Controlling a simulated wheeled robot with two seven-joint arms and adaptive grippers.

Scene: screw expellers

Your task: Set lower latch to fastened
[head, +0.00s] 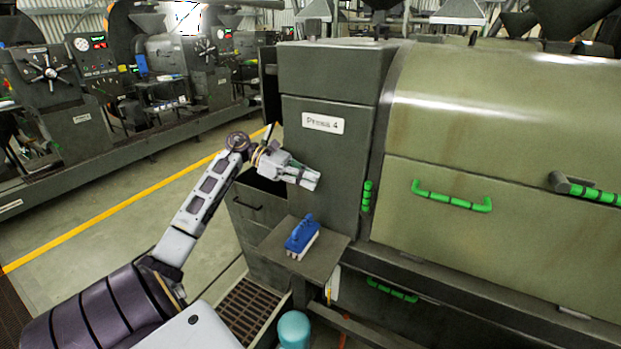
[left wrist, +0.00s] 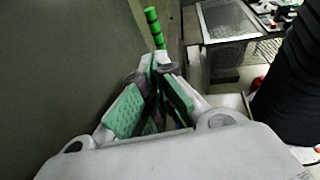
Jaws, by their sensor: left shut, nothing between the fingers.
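Press 4 is a grey-green machine (head: 340,80) with several green handles. A short vertical green handle (head: 367,196) sits at the seam between the labelled front box and the large cover. A green handle (head: 392,290) sits low, under the ledge. I cannot tell for certain which is the lower latch, or how it is set. My left gripper (head: 317,179) is shut and empty, in front of the box, left of the vertical handle and apart from it. In the left wrist view the shut fingers (left wrist: 157,62) show, with a segmented green handle (left wrist: 154,27) beyond their tips.
A blue brush (head: 301,236) lies on a small shelf (head: 330,252) below my left gripper. A wide green handle (head: 450,203) is on the cover, another (head: 590,193) at right. An open drawer (head: 262,205) sticks out at left. Open floor lies further left.

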